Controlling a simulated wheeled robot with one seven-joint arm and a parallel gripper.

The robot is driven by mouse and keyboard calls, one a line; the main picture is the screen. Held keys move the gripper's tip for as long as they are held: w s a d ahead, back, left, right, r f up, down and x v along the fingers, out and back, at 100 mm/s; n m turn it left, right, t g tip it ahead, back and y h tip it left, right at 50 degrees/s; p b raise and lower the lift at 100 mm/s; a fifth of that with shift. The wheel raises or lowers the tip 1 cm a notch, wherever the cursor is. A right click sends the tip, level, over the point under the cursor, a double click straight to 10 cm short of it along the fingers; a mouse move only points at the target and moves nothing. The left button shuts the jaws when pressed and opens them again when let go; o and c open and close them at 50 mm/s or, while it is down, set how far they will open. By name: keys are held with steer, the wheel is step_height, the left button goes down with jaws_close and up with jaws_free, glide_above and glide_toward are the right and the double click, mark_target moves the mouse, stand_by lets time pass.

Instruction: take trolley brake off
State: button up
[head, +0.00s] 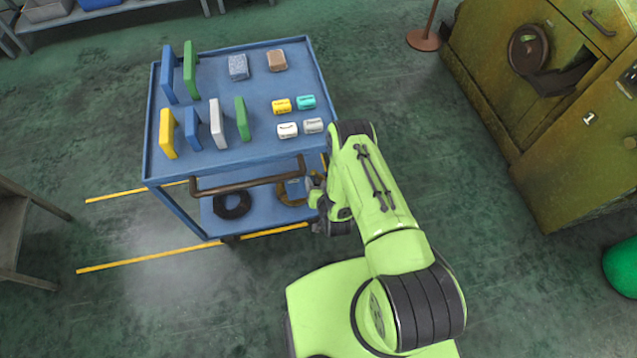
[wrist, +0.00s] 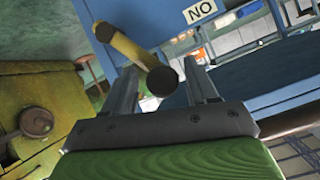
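The blue trolley (head: 240,110) stands left of my arm, with a brown push handle (head: 245,178) along its near side. My gripper (head: 316,190) is at the trolley's near right corner, partly hidden by my own arm in the head view. In the wrist view my gripper (wrist: 161,68) is open, its two fingers apart. A yellow lever (wrist: 122,44) with a dark round end (wrist: 162,81) reaches into the space between the fingers. I cannot tell whether it touches either finger. I cannot make the lever out in the head view.
The trolley top carries several upright coloured plates and small blocks, including a brown block (head: 277,61). Dark rings (head: 232,205) lie on its lower shelf. A yellow-green machine (head: 560,110) stands at right, and a green rounded object (head: 622,267) at the right edge. Floor left of my base is clear.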

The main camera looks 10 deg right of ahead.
steer(key=a+p+v, duration=0.1)
steer(key=p+v, duration=1)
steer(key=v, duration=0.4)
steer(key=shift+s+d+r+p, duration=0.25)
steer(key=shift+s+d+p, duration=0.1)
steer(key=shift+d, duration=0.1)
steer(key=shift+w, duration=0.1)
